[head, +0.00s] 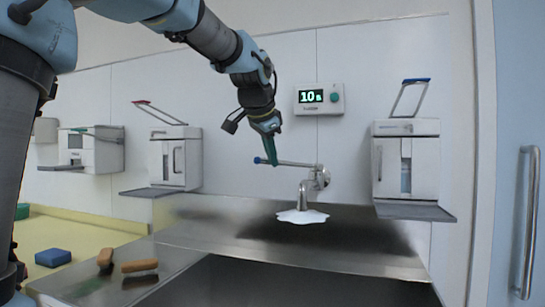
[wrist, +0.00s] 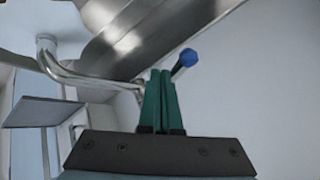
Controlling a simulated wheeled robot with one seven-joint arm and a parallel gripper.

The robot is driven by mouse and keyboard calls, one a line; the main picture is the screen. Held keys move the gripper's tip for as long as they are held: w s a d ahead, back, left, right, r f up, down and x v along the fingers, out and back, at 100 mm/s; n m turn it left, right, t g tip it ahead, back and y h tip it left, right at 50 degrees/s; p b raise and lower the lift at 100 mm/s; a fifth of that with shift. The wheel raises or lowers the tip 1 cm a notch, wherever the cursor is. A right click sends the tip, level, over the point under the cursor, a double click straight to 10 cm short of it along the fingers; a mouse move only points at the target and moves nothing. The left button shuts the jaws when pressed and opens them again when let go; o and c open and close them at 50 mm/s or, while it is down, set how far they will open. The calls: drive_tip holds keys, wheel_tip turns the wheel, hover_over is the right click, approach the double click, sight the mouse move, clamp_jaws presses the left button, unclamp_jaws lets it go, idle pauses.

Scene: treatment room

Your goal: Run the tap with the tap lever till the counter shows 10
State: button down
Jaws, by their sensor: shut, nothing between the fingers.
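The tap lever (head: 290,163) is a thin metal bar with a blue tip, reaching left from the tap on the wall. Its blue knob (wrist: 188,57) shows beside my fingertips in the wrist view. The tap spout (head: 304,190) bends down over the sink; a white splash-like patch (head: 302,216), apparently water, spreads beneath it. The counter (head: 320,98) on the wall reads "10 s". My gripper (head: 272,158) is shut and empty, its green fingers close to the lever near the blue tip. I cannot tell whether they touch. The fingers (wrist: 162,75) are together in the wrist view.
The steel sink (head: 290,245) lies below the tap. White dispensers hang at the left (head: 174,160) and right (head: 405,160) of it. Two brown-handled brushes (head: 139,266) and a blue block (head: 53,258) lie at the lower left. A door handle (head: 529,220) is at far right.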

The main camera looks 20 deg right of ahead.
drive_tip(key=w+p, duration=0.2)
drive_tip(key=w, duration=0.4)
drive_tip(key=shift+p, duration=0.35)
drive_tip(key=shift+w+r, duration=0.15)
drive_tip(key=shift+a, duration=0.1)
